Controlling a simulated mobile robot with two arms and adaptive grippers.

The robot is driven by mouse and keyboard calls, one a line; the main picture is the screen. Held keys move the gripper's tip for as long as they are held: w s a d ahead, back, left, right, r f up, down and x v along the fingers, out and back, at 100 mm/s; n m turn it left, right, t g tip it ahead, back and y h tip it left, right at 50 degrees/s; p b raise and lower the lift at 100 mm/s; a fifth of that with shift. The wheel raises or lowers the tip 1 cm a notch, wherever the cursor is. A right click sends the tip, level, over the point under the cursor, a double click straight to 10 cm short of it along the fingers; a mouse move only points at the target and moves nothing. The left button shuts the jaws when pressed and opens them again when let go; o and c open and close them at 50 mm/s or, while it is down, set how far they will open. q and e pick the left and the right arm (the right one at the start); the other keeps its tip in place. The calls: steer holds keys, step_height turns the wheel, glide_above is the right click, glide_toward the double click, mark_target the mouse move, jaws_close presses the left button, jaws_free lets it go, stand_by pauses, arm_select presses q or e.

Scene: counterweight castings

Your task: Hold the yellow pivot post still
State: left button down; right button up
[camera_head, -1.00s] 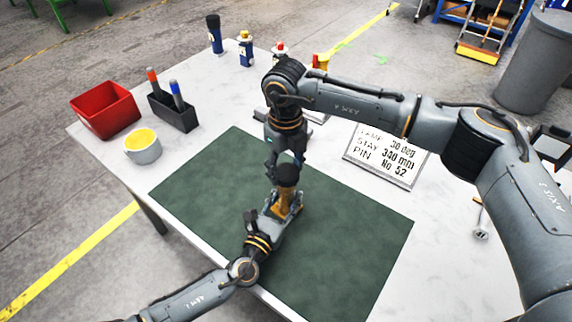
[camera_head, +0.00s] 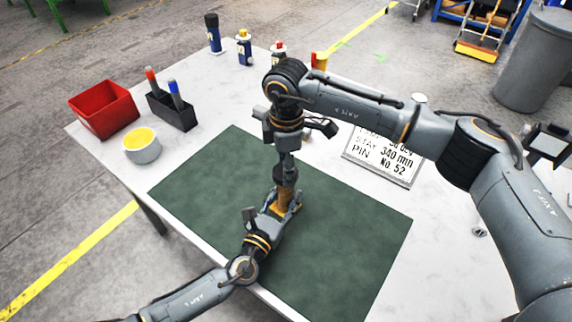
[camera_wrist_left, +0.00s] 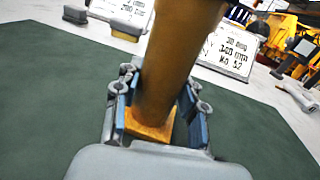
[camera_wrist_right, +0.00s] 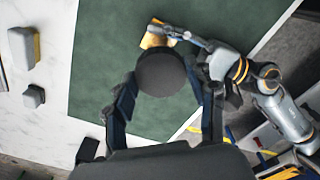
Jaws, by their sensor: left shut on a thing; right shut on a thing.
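The yellow pivot post (camera_head: 283,205) stands upright on the dark green mat (camera_head: 345,235), with a square yellow foot (camera_wrist_left: 150,130). My left gripper (camera_wrist_left: 160,108) is low on the post, with one blue-padded finger on each side, shut on it. A round black cap (camera_wrist_right: 161,74) tops the post. My right gripper (camera_wrist_right: 166,88) comes down from above, shut on this black cap with a finger on either side. In the head view the right gripper (camera_head: 287,168) partly hides the cap.
A sign (camera_head: 383,158) stands behind the mat. Several bottles, including a dark blue one (camera_head: 213,35), line the back edge. The mat around the post is clear.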

steer(key=m, duration=0.2)
steer(key=a+m, duration=0.1)
steer(key=m, duration=0.1)
steer(key=shift+s+m, duration=0.1)
steer(key=shift+m, duration=0.2)
steer(key=shift+d+m, duration=0.4)
steer(key=shift+m, duration=0.4)
steer(key=o, duration=0.7)
steer(key=shift+o, duration=0.2)
steer(key=shift+r, duration=0.1)
steer(key=shift+r, duration=2.15)
steer(key=shift+c, duration=0.3)
